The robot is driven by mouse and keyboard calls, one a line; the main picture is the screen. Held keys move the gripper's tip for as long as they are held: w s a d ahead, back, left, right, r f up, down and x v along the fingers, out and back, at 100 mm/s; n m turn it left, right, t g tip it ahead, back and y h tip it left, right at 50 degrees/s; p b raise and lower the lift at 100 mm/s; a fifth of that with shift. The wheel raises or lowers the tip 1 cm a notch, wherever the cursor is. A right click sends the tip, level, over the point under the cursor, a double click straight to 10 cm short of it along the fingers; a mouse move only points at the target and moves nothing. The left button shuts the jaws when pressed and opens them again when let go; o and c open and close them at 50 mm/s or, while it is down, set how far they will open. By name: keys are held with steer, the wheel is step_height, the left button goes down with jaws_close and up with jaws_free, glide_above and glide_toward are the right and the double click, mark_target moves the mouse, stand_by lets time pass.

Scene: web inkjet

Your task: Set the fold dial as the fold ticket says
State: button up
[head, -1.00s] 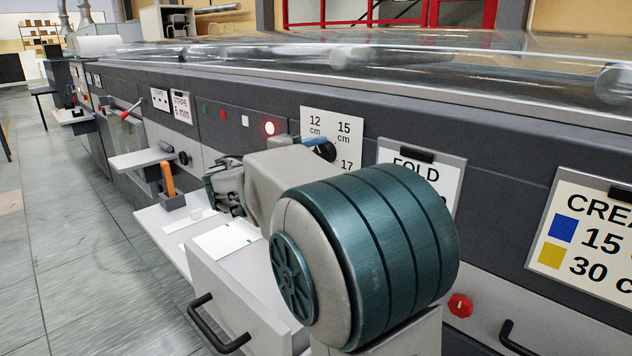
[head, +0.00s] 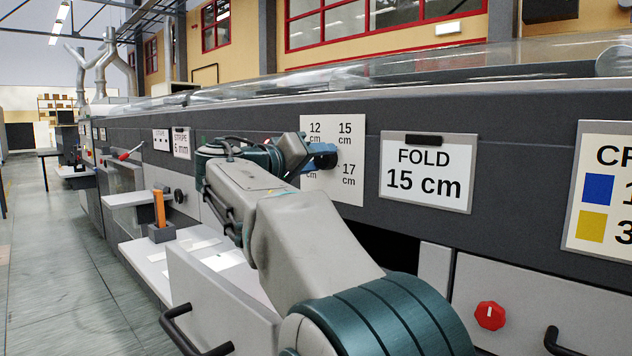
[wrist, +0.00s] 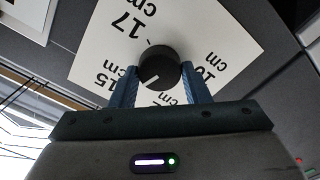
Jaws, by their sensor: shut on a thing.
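The fold ticket (head: 426,172) hangs right of the dial in the head view and reads "FOLD 15 cm". The dial card (head: 347,129) shows 12, 15 and 17 cm, with another label partly covered by my arm. In the wrist view the card (wrist: 222,28) appears turned over, with 17 above, 15 at left, 12 below and 10 at right. The black fold dial (wrist: 158,66) sits between my blue fingers. My gripper (wrist: 160,88) is shut on it. The dial's white mark points lower left, between 15 and 12; its exact setting is hard to tell.
A red knob (head: 490,316) is on the lower panel at right. A drawer front with a black handle (head: 196,335) stands out below my arm. An orange upright piece (head: 159,208) stands on a shelf at left. A crease ticket (head: 600,190) is at the right edge.

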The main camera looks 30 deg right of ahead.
steer(key=shift+m+b, duration=1.95)
steer(key=shift+m, duration=0.05)
steer(key=o, duration=1)
steer(key=shift+c, duration=0.2)
steer(key=p+v, duration=0.2)
steer(key=v, duration=1.2)
steer(key=shift+p, duration=0.35)
steer(key=shift+d+r, duration=0.1)
steer(key=shift+d, duration=0.05)
